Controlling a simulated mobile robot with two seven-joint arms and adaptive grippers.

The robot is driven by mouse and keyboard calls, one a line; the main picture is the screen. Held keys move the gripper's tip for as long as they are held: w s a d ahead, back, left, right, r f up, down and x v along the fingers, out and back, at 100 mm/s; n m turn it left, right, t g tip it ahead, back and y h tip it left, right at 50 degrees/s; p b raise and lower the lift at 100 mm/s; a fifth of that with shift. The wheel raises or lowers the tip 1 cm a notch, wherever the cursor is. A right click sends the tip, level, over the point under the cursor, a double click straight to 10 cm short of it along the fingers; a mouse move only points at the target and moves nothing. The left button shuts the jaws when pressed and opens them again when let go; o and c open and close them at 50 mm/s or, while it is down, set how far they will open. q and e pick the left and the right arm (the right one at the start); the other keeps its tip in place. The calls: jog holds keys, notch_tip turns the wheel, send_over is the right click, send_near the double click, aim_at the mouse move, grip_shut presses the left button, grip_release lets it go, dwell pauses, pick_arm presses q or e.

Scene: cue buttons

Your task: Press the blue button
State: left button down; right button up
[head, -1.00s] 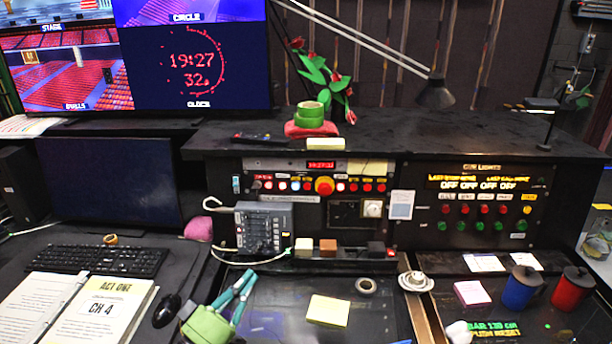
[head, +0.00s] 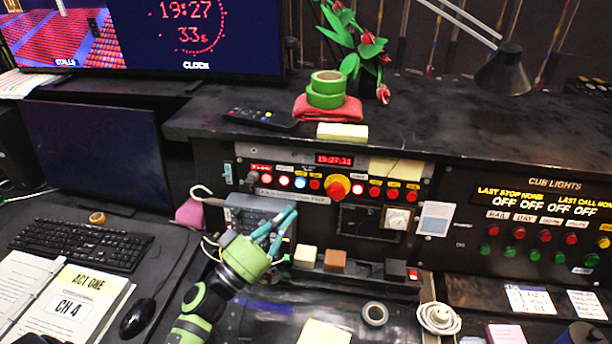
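The blue button (head: 300,183) is a small lit round button in the row on the control panel (head: 330,222), left of the big red mushroom button. It is in plain view. My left gripper (head: 291,213), green with teal fingers, is below and slightly left of the blue button, in front of the grey keypad unit (head: 245,209). Its fingers point up and right towards the panel. Their tips look drawn together with nothing between them. The tips appear apart from the button. My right gripper is not in view.
A red mushroom button (head: 337,187) and several red and white lit buttons flank the blue one. A cue lights panel (head: 530,215) stands to the right. Small blocks (head: 335,260) sit on the ledge below. A tape roll (head: 374,314) lies on the desk.

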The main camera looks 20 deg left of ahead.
aim_at(300, 183)
pick_arm(q)
jog(key=shift+w+a+f+b, duration=0.2)
jog(key=shift+w+a+b, duration=0.3)
jog(key=shift+w, duration=0.85)
jog(key=shift+w+a+f+b, duration=0.2)
jog(key=shift+w+b, duration=0.55)
jog(key=shift+w, duration=0.6)
jog(key=shift+w+a+f+b, duration=0.2)
jog(key=shift+w+a+b, duration=0.3)
jog(key=shift+w, duration=0.85)
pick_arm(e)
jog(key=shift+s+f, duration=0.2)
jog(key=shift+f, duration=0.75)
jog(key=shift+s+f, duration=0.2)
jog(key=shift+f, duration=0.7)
pick_arm(q)
jog(key=shift+d, duration=0.15)
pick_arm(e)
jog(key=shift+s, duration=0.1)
pick_arm(q)
jog(key=shift+w, duration=0.1)
jog(key=shift+w, duration=0.3)
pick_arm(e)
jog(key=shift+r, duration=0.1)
